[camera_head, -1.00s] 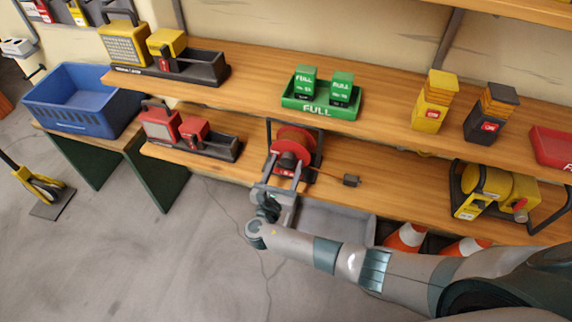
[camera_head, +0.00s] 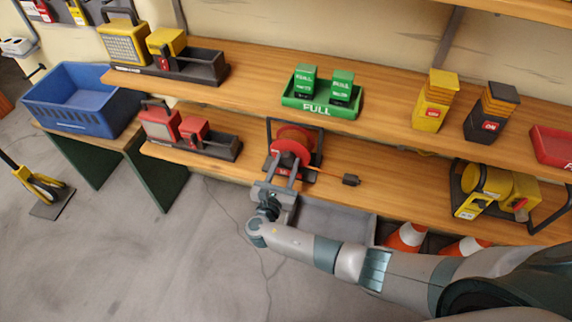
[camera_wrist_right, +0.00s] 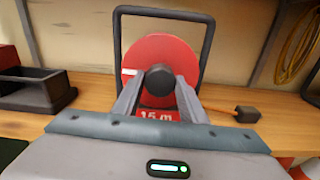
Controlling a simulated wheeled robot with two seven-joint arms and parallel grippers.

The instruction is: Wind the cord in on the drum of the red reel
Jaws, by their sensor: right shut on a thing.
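The red reel (camera_head: 291,147) stands on the lower shelf in a black frame, and it also shows in the wrist view (camera_wrist_right: 150,52). Its red disc faces me, with a white mark at the left and a round black knob (camera_wrist_right: 160,80) in the middle. My right gripper (camera_head: 283,168) is in front of the reel, its fingers (camera_wrist_right: 158,88) shut on the knob from both sides. An orange cord (camera_head: 325,174) runs from the reel to the right along the shelf, ending in a black plug (camera_head: 351,180). My left gripper is out of view.
A yellow reel (camera_head: 490,187) in a black frame stands right on the lower shelf (camera_head: 400,188). Red devices (camera_head: 175,127) in a black tray stand left. A grey bin (camera_head: 335,220) and orange-white cones (camera_head: 407,236) are below. The upper shelf (camera_head: 255,76) overhangs behind.

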